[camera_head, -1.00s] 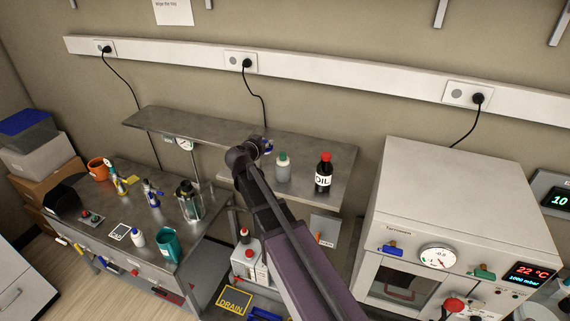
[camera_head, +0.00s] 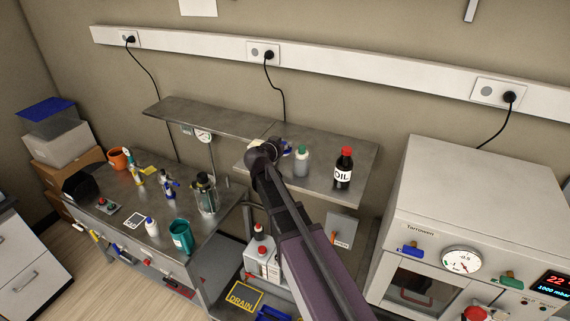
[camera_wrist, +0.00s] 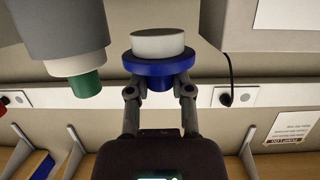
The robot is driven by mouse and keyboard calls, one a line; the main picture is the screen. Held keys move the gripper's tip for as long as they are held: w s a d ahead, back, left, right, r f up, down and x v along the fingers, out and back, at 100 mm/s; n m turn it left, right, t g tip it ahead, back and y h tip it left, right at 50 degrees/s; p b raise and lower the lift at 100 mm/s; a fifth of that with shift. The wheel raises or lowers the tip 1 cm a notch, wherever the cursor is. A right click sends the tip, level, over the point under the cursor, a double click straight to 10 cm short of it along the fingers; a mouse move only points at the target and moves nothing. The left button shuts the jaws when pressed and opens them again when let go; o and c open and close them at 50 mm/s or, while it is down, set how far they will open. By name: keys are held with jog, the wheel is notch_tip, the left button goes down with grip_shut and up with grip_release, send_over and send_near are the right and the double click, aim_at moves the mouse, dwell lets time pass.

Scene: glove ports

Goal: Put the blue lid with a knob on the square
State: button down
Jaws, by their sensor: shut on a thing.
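In the wrist view, which is upside down, my gripper (camera_wrist: 160,90) is shut on the knob of the blue lid (camera_wrist: 160,66). A short whitish cylinder (camera_wrist: 158,43) adjoins the lid's far side; I cannot tell whether it is part of the lid. In the head view my gripper (camera_head: 276,148) is at the rear shelf, beside the grey bottle, and mostly hidden by my wrist. A bit of blue (camera_head: 287,150) shows there. A dark-edged white square (camera_head: 134,220) with small lettering lies bare on the left bench.
The grey bottle with a green cap (camera_head: 301,163) and the oil bottle (camera_head: 343,168) stand right of my gripper. The teal cup (camera_head: 181,236), white bottle (camera_head: 151,227) and glass jar (camera_head: 206,195) stand near the square. The oven (camera_head: 480,215) is at right.

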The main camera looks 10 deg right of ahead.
aim_at(285, 166)
jog(key=shift+f+b, duration=0.75)
jog(key=shift+f, duration=0.35)
jog(key=shift+f+b, duration=1.9)
jog(key=shift+f, duration=0.1)
jog(key=c, duration=0.8)
grip_release()
jog(key=shift+r, duration=0.25)
jog(key=p+v, duration=0.3)
jog(key=v, duration=0.9)
jog(key=shift+p, duration=0.3)
